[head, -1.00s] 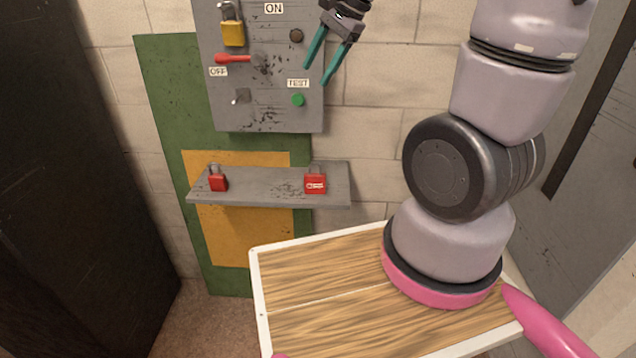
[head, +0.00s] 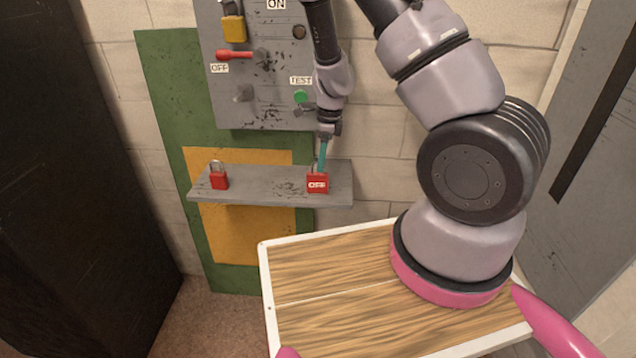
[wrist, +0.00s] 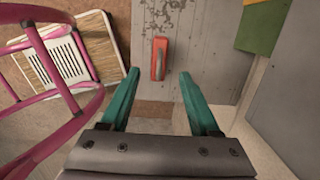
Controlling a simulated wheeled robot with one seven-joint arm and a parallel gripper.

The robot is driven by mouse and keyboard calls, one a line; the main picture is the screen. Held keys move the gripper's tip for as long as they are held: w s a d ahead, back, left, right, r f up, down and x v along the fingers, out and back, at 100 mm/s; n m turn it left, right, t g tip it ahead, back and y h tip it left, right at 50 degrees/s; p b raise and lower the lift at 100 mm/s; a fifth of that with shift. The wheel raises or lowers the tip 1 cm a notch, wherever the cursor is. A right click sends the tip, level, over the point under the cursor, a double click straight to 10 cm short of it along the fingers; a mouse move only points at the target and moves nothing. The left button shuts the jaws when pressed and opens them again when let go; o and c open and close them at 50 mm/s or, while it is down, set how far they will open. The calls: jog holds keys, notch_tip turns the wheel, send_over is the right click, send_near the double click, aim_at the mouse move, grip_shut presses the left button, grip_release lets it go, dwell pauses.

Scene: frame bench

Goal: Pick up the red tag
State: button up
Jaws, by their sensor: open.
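A red tag-like block (head: 317,183) with white print on its front stands at the right part of the grey shelf (head: 250,184). In the wrist view a red piece (wrist: 159,58) shows from above on the grey shelf (wrist: 205,40), just beyond and between my fingertips. My gripper (head: 320,168) has teal fingers and is open and pointing down, just above the printed red block in the head view. In the wrist view my gripper (wrist: 160,74) has its fingers apart with nothing between them. Contact cannot be told.
A red padlock (head: 218,180) stands at the shelf's left part. Above is a grey panel (head: 275,95) with a yellow padlock (head: 234,28), a red lever (head: 235,55) and a green button (head: 300,96). My wrist is close in front of the panel's right side. The shelf's middle is clear.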

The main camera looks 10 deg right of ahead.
aim_at(317, 192)
jog(key=f, duration=0.2)
jog(key=a+f, duration=0.1)
jog(key=f, duration=0.5)
jog(key=shift+w+a+f, duration=0.15)
jog(key=shift+a, duration=0.05)
grip_shut()
